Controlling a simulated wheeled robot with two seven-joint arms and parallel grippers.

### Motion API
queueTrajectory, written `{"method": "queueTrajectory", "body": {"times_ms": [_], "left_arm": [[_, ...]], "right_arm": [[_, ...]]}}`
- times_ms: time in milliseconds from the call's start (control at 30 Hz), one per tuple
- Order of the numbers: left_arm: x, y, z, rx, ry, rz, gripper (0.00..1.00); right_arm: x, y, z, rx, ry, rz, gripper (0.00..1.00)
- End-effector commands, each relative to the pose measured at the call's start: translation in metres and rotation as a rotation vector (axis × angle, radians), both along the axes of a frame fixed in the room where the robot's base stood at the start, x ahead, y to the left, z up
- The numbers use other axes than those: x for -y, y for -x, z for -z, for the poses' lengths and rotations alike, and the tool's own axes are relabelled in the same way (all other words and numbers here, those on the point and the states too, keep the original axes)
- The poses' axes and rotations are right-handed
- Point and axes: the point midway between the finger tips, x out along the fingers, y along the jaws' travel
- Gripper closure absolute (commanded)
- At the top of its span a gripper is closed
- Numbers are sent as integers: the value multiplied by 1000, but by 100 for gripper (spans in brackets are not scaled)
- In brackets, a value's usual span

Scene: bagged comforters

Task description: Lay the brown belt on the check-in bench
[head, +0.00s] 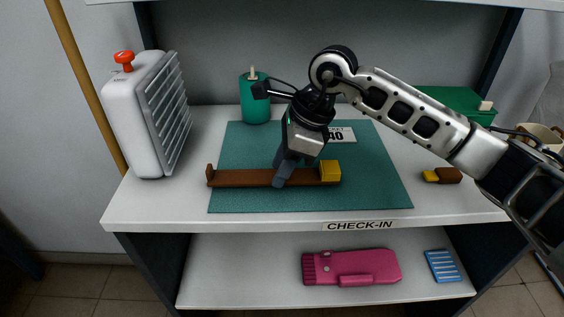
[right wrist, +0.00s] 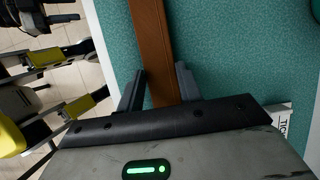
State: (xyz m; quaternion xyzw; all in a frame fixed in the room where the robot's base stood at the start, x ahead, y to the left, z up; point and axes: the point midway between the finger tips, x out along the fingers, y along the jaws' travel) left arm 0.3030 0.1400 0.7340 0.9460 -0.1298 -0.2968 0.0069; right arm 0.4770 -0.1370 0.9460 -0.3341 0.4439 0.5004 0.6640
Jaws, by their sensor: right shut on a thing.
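The brown belt (head: 240,178), a straight brown strip with a yellow block-like buckle (head: 330,171) at its right end, lies along the teal mat on the check-in bench (head: 160,205). My right gripper (head: 284,172) is over the belt, left of the buckle, its fingers shut on the strip. In the right wrist view the belt (right wrist: 151,50) runs between the two fingers (right wrist: 160,88), over the teal mat. The belt looks level and at or very close to the mat; I cannot tell if it touches. My left gripper is not in view.
On the bench stand a white ribbed case (head: 150,115) at left, a green cylinder (head: 255,98) behind the mat (head: 380,190), a numbered card (head: 342,135), a small brown-yellow item (head: 443,175) and a green box (head: 455,100). A pink item (head: 352,267) lies on the lower shelf.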

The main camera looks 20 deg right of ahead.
Motion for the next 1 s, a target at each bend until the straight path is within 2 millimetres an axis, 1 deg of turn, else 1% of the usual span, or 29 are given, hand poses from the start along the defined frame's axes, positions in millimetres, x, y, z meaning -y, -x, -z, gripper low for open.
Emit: {"method": "queueTrajectory", "body": {"times_ms": [733,767,800,833,1000], "left_arm": [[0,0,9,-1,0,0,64],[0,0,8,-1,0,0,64],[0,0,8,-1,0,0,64],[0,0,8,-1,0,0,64],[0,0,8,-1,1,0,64]], "right_arm": [[0,0,9,0,0,0,87],[0,0,8,0,0,0,56],[0,0,8,0,0,0,45],[0,0,8,0,0,0,39],[0,0,8,0,0,0,39]]}}
